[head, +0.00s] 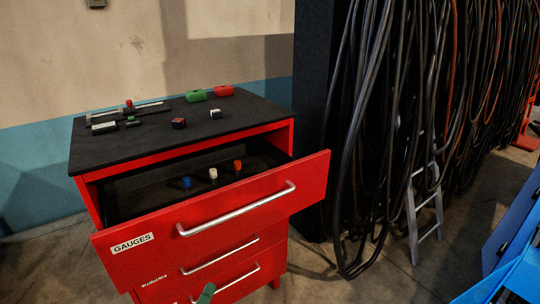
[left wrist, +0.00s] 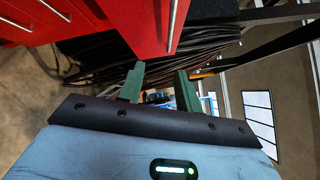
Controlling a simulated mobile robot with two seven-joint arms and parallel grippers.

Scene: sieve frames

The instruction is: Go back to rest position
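My left gripper (head: 206,293) shows only as a green fingertip at the bottom edge of the head view, in front of the lower drawers. In the left wrist view its two green fingers (left wrist: 159,86) stand apart with nothing held between them. The red drawer cabinet (head: 283,136) stands left of centre in the head view. Its top drawer (head: 255,208), labelled GAUGES, is pulled out. In it stand a blue piece (head: 187,183), a white piece (head: 213,174) and an orange piece (head: 238,165). My right gripper is not in view.
On the black cabinet top (head: 165,147) lie a caliper (head: 135,108), a green block (head: 196,95), a red block (head: 224,90) and small cubes. Black cables (head: 385,120) hang at the right, with a grey step ladder (head: 424,215).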

